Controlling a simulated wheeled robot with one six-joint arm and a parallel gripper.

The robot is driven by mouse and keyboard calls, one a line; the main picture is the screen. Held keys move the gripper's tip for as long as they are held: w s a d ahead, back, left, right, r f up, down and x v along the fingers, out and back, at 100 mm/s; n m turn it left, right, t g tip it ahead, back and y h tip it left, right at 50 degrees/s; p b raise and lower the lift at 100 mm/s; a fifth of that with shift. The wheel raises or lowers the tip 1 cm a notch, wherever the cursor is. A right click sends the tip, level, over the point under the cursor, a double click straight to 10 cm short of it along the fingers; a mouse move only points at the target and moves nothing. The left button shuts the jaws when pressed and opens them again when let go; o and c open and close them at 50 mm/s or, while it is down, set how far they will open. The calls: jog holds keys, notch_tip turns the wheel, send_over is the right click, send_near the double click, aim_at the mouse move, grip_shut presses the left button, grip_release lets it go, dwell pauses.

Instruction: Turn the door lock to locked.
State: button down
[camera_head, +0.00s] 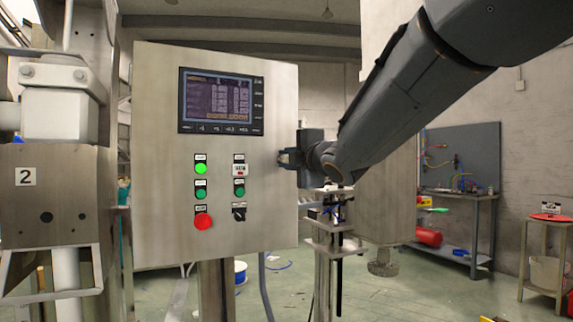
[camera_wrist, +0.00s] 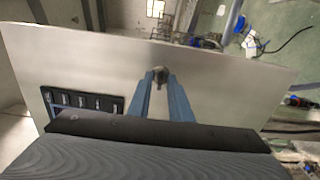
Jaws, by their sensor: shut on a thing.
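The door lock (camera_wrist: 160,74) is a small dark metal knob on the brushed-steel cabinet door (camera_head: 160,200). In the wrist view it sits at the tips of my gripper's two blue fingers (camera_wrist: 161,80), which are shut on it from both sides. In the head view my gripper (camera_head: 284,158) reaches in from the right and meets the door near its right edge, at mid height. The lock is mostly hidden there by the gripper. I cannot tell which way the lock is turned, and no lock markings are readable. The door looks closed against the cabinet.
The door carries a screen (camera_head: 220,101), green buttons (camera_head: 201,169), a red button (camera_head: 203,221) and a black selector (camera_head: 239,213), left of my gripper. A steel machine (camera_head: 50,190) stands at left. A post with plates (camera_head: 325,245) stands close below my arm.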

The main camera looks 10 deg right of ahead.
dwell(0.3)
jog(key=c, duration=1.9)
grip_release()
jog(key=shift+c, duration=0.2)
jog(key=shift+s, duration=0.1)
jog(key=s+d, duration=0.1)
jog(key=s, duration=0.6)
jog(key=shift+s+d, duration=0.2)
jog(key=shift+d, duration=0.05)
